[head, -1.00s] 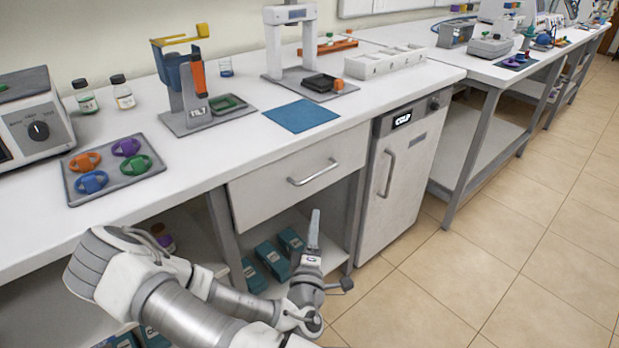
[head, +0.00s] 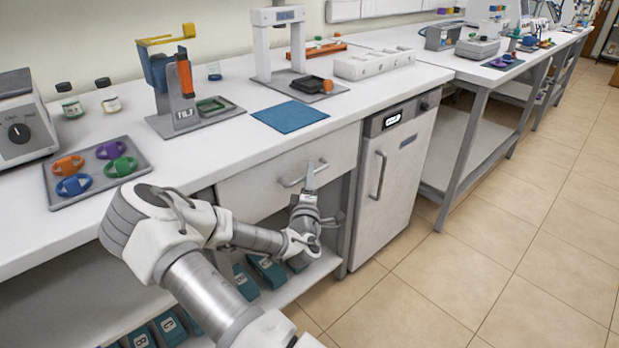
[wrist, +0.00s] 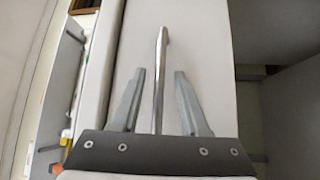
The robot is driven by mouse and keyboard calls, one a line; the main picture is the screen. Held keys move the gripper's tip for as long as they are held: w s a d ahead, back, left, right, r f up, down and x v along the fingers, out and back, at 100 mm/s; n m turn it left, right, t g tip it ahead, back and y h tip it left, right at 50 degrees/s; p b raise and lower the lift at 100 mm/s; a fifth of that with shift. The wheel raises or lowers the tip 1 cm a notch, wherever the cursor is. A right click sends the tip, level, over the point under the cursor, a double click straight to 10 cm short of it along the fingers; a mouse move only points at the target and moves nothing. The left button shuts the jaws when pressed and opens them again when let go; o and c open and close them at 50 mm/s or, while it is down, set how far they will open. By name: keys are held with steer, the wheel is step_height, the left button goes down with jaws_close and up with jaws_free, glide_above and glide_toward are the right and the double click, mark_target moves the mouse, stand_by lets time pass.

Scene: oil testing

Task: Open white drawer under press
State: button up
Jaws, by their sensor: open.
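The white drawer (head: 250,187) is shut, flush under the bench top, below the white press stand (head: 262,45) and the blue mat. Its metal bar handle (head: 291,182) is partly covered by my gripper (head: 310,176) in the head view. In the wrist view my gripper (wrist: 157,100) is open, its two grey fingers on either side of the drawer handle (wrist: 160,65). The handle runs between the fingers with a gap on each side, so they do not grip it. The drawer front (wrist: 205,65) fills the middle of the wrist view.
A white cabinet (head: 398,185) with a vertical handle stands right of the drawer. Teal boxes (head: 268,270) lie on the shelf below. The blue mat (head: 290,116), tilt stand (head: 180,90) and tray of coloured rings (head: 97,170) are on the bench. The floor at right is clear.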

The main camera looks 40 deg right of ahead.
steer(key=shift+w+d, duration=0.25)
steer(key=shift+w, duration=0.05)
jaws_close()
stand_by(1.3)
